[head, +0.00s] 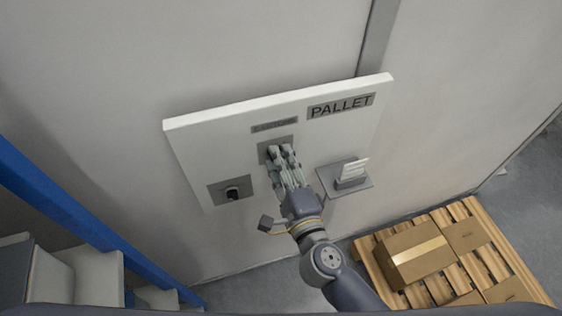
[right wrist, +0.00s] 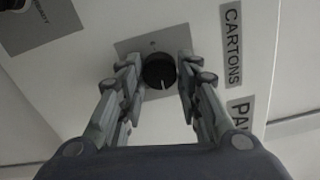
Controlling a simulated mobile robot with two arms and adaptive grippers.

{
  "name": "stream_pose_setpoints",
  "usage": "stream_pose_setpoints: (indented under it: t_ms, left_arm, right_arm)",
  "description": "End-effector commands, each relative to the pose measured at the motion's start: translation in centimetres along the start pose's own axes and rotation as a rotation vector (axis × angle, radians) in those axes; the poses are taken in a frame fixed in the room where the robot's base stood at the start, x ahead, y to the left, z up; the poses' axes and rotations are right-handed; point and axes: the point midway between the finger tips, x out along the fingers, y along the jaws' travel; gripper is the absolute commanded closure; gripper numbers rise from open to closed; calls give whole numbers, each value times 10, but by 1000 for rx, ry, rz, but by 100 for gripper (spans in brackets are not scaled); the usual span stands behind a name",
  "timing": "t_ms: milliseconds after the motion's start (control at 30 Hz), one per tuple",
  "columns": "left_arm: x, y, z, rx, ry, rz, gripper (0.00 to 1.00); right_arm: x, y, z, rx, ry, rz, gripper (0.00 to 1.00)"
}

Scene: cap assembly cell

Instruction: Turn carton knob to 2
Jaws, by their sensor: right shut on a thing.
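The black carton knob (right wrist: 159,71) sits on a grey plate under the CARTONS label (head: 274,125) on a white wall panel (head: 188,143). In the right wrist view its white pointer line points down, toward my wrist. A small mark shows on the plate above the knob, too small to read. My right gripper (head: 281,150) is shut on the knob, with one finger on each side of it, as the right wrist view (right wrist: 158,72) shows. My left gripper is not in view.
Another black knob (head: 232,193) sits at the panel's lower left. A PALLET sign (head: 341,106) is above. A wooden pallet (head: 505,249) with cardboard boxes (head: 414,255) stands lower right.

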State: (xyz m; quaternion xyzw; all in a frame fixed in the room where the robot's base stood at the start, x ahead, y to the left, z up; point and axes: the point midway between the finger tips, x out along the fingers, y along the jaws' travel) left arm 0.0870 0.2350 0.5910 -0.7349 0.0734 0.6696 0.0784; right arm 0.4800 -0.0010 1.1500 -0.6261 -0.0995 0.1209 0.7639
Motion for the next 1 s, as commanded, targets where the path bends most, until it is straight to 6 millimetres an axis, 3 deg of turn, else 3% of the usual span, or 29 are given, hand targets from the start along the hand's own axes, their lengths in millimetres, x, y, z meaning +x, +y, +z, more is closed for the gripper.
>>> stream_pose_setpoints:
  t_ms: [267,300,367,767,1000]
  left_arm:
    - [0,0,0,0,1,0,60]
    - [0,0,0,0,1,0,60]
    - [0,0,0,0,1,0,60]
    - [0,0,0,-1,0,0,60]
    - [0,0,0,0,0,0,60]
  right_arm:
    - [1,-3,0,-1,0,-5,92]
    - [1,-3,0,-1,0,-5,59]
    - [1,-2,0,-1,0,-5,47]
    - [-4,0,0,-1,0,0,47]
    - [-39,1,0,-2,0,3,47]
